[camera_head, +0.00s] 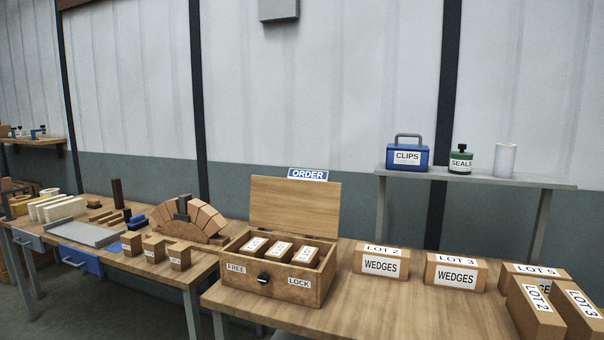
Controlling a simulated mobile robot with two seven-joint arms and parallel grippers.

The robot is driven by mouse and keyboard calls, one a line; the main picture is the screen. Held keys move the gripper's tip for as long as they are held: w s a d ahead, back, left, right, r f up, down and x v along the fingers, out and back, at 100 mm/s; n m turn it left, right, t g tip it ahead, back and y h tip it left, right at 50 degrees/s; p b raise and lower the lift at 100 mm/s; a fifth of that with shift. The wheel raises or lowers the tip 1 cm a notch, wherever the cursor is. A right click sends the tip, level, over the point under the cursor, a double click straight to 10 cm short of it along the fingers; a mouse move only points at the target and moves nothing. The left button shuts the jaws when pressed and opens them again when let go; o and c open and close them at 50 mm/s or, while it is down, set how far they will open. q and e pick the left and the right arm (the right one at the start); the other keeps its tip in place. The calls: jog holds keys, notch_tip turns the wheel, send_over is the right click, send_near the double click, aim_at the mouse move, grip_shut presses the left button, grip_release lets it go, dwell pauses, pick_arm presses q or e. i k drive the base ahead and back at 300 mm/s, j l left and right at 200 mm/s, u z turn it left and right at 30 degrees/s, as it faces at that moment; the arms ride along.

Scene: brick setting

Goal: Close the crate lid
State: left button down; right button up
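The wooden crate (269,289) stands on the right table, with "FREE" and "LOCK" labels and a dark latch knob (263,279) on its front. Its lid (295,207) is open and stands upright at the back. A blue "ORDER" sign (308,174) shows at the lid's top edge. Three labelled blocks (279,250) sit side by side inside the crate. Neither of my grippers is in view.
Wedges boxes (381,266) stand right of the crate, with several more at the far right. A shelf (480,178) behind holds a blue clips box, a green bottle and a white cylinder. The left table (205,262) carries a brick arch (190,218) and small blocks.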

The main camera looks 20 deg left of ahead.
aim_at(307, 206)
jog(key=i+j+z, duration=0.2)
jog(key=j+z, duration=0.2)
jog(key=i+j+z, duration=0.15)
jog(key=j+z, duration=0.65)
jog(key=i, duration=0.05)
